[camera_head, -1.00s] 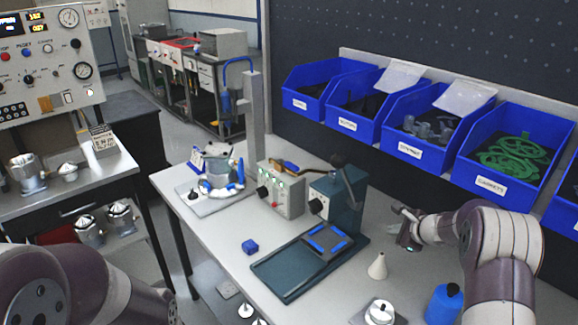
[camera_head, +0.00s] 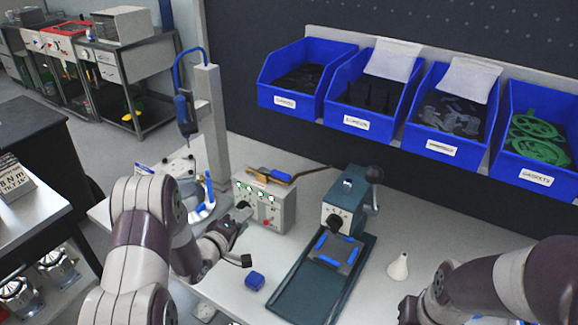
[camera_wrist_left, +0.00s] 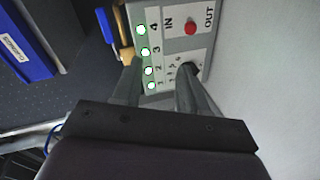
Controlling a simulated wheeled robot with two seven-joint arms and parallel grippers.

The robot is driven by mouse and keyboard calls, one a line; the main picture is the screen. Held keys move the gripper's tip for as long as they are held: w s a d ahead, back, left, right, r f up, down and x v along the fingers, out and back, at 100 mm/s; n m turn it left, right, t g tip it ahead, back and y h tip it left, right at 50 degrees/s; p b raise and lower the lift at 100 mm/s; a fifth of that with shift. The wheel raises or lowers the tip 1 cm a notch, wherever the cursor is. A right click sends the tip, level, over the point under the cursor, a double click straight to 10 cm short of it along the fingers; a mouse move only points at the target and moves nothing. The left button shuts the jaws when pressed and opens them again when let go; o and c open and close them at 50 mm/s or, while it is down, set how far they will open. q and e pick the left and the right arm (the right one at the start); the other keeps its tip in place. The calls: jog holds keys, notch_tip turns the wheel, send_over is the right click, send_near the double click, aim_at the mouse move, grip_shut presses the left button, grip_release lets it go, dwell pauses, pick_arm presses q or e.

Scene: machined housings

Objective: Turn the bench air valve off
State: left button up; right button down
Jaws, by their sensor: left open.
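A grey control box (camera_head: 265,203) stands on the bench, with green lights and a red button on its front. My left gripper (camera_head: 243,236) is open and empty in front of the box. In the left wrist view, the box face (camera_wrist_left: 170,48) shows numbered lights and IN and OUT labels. There the open jaws (camera_wrist_left: 160,85) point at it, the right finger close to a dark knob. Part of the yellow-orange piece (camera_wrist_left: 122,38) shows behind the left finger. My right gripper (camera_head: 408,308) is at the bottom right, partly cut off.
A teal press (camera_head: 345,205) with a black-knobbed lever and a tray stands right of the box. A grey post (camera_head: 212,125) stands behind left. Blue bins (camera_head: 300,105) line the back.

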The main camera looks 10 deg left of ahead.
pick_arm(q)
jog(key=n+t+h, duration=0.2)
send_near(280, 178)
jog(key=a+v, duration=0.1)
jog(key=v, duration=0.2)
jog(key=d, duration=0.2)
jog(key=p+x, duration=0.1)
jog(key=x, duration=0.2)
jog(key=p+x, duration=0.1)
jog(key=x, duration=0.3)
jog(key=a+p+x, duration=0.1)
jog(key=x, duration=0.3)
jog(key=shift+w+d+r, duration=0.1)
jog(key=shift+w+d, duration=0.05)
jog(key=shift+w, duration=0.55)
pick_arm(e)
jog(key=shift+s+d+r+n, duration=0.4)
jog(key=shift+d+r+n, duration=0.1)
jog(key=shift+r, duration=0.1)
jog(key=shift+s+d+r+n, duration=0.35)
jog(key=shift+d+r+n, duration=0.1)
jog(key=shift+r, duration=0.15)
pick_arm(q)
jog(key=shift+s, duration=0.1)
grip_shut()
